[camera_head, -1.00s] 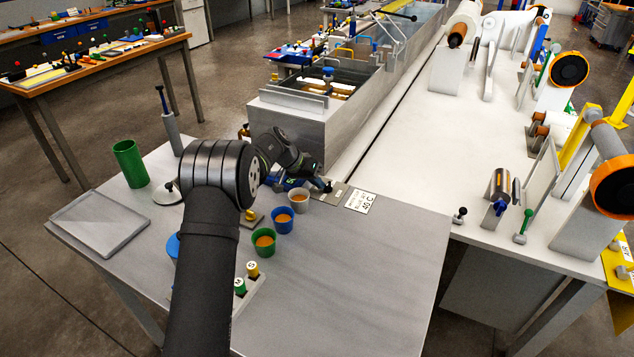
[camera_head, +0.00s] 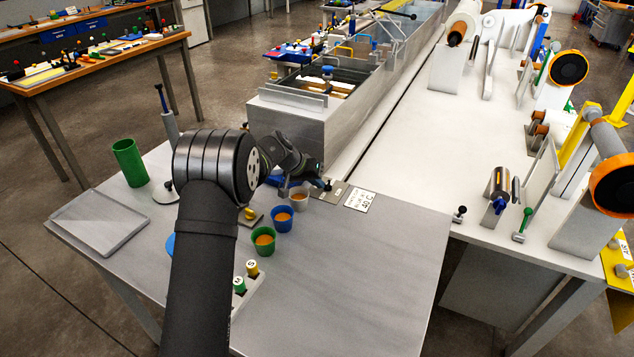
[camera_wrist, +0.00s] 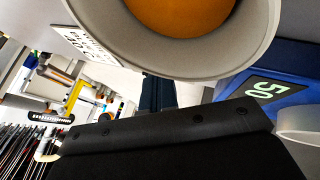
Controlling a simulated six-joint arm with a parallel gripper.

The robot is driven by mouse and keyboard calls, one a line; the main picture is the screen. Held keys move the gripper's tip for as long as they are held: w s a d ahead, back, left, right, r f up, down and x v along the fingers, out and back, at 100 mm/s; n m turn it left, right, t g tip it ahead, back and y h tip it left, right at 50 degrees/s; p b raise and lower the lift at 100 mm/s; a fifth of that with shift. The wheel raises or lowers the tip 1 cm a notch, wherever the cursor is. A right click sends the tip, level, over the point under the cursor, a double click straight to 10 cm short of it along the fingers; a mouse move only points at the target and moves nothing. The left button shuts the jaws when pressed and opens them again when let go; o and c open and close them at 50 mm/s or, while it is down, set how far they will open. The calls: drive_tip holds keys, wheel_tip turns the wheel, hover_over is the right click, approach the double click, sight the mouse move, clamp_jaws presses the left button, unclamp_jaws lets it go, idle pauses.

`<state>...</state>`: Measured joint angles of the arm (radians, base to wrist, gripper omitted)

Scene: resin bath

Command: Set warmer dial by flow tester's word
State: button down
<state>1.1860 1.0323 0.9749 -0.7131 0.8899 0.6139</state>
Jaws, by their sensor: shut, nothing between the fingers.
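The blue warmer (camera_head: 279,181) is mostly hidden behind my arm in the head view. In the wrist view the blue warmer (camera_wrist: 293,65) shows at the right with a dark display (camera_wrist: 264,90) reading 50. I cannot make out its dial. My gripper (camera_head: 321,180) is shut and empty, low over the bench just behind the pale cup (camera_head: 299,197). That pale cup (camera_wrist: 245,45) of orange resin fills the top of the wrist view, close to my fingers (camera_wrist: 158,92). A white card (camera_head: 360,201) shows "40 C"; its smaller lines are unreadable.
A blue cup (camera_head: 282,221) and a green cup (camera_head: 262,245), both with orange contents, stand in front of the pale cup. Bottles marked M (camera_head: 239,286) and S (camera_head: 251,268) sit in a rack. A metal bath (camera_head: 300,122) stands behind. The bench's front right is clear.

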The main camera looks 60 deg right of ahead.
drive_tip(key=shift+s+a, duration=0.35)
drive_tip(key=shift+s, duration=0.25)
idle(0.9)
